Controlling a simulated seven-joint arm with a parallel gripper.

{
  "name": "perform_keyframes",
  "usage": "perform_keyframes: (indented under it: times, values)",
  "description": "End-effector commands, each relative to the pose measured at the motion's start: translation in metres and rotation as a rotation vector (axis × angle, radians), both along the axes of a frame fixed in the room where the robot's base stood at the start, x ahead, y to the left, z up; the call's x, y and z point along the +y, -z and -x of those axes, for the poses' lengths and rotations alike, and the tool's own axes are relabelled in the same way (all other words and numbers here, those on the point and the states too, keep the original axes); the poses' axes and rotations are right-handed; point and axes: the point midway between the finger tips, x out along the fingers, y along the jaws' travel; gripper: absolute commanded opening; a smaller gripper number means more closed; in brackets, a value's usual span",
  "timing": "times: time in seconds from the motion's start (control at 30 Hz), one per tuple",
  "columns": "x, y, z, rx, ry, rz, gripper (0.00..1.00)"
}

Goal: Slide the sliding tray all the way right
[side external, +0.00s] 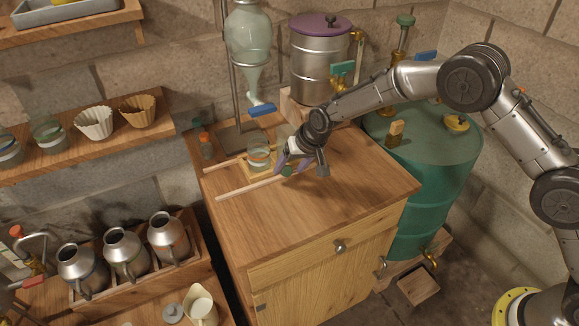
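The sliding tray (249,168) is a small light wooden piece on the cabinet top, set between two wooden rails; the front rail (248,189) shows most clearly. A clear glass jar (259,156) stands on the tray. My gripper (289,171) points down at the tray's right end, just right of the jar. Its purple-tipped fingers are close to the tray and hide its right end and part of the rails. A small greenish patch shows by the fingertips. I cannot tell whether the fingers are closed on anything or touch the tray.
A separating funnel (249,38) on a stand rises behind the tray. A steel pot (319,62) with a purple lid stands behind my arm. A green drum (428,185) stands right of the cabinet. The cabinet top's front and right (345,205) are clear.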

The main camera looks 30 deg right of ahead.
Motion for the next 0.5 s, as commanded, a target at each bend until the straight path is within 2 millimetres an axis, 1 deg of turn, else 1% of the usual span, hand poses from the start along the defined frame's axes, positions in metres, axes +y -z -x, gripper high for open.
perform_keyframes:
  times: [0.17, 0.27, 0.37, 0.5]
  values:
    - [0.001, 0.000, 0.000, -0.001, -0.001, -0.002, 0.69]
    - [0.001, -0.005, 0.002, -0.001, -0.001, -0.002, 0.69]
    - [-0.001, -0.016, 0.006, -0.003, -0.002, -0.002, 0.69]
    - [-0.005, -0.041, 0.017, -0.005, -0.001, -0.002, 0.69]
